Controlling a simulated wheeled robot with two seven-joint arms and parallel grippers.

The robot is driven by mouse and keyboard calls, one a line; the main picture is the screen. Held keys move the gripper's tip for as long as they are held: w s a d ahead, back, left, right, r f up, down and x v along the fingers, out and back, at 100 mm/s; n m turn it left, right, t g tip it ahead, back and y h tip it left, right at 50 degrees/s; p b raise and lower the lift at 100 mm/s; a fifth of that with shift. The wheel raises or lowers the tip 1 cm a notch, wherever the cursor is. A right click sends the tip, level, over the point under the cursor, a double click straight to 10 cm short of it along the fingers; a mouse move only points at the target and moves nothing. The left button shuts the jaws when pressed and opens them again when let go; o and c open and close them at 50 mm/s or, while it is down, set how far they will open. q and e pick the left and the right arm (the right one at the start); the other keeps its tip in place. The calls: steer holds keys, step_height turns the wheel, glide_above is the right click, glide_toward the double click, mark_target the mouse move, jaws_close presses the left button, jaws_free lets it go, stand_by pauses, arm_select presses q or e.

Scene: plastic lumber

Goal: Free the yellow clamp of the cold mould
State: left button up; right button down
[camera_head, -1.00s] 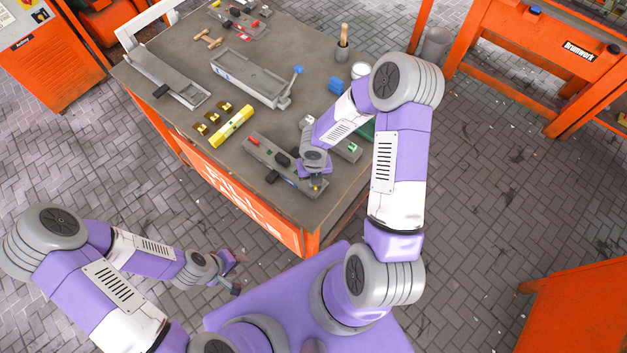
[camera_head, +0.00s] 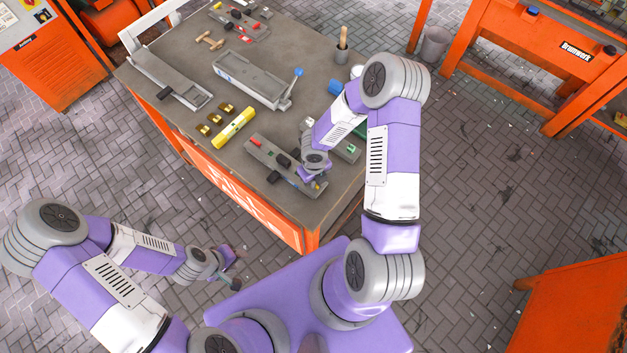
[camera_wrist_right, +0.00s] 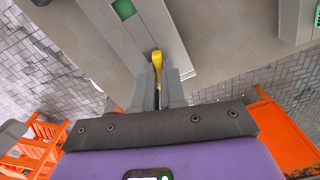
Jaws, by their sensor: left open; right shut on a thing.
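The mould (camera_head: 268,160) is a long grey bar lying near the front edge of the table, with red, black and blue parts on it. The yellow clamp (camera_wrist_right: 157,58) shows in the right wrist view as a narrow yellow lever at the near end of the grey mould (camera_wrist_right: 160,35). My right gripper (camera_wrist_right: 159,78) is shut on this lever, with its tip sticking out past the fingers. My left gripper (camera_head: 237,268) is open and empty, off the table and above the floor.
A yellow bar (camera_head: 233,128) and several brass pieces (camera_head: 216,118) lie left of the mould. A grey mould with a blue-knobbed lever (camera_head: 250,80) lies behind. The table's front corner is bare.

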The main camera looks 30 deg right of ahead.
steer(key=shift+r+n+p, duration=0.1)
steer(key=shift+n+p, duration=0.55)
steer(key=shift+n, duration=0.05)
steer(key=shift+n+p, duration=0.8)
steer(key=shift+n, duration=0.4)
steer(key=c, duration=1.1)
jaws_free()
steer(key=shift+o, duration=0.2)
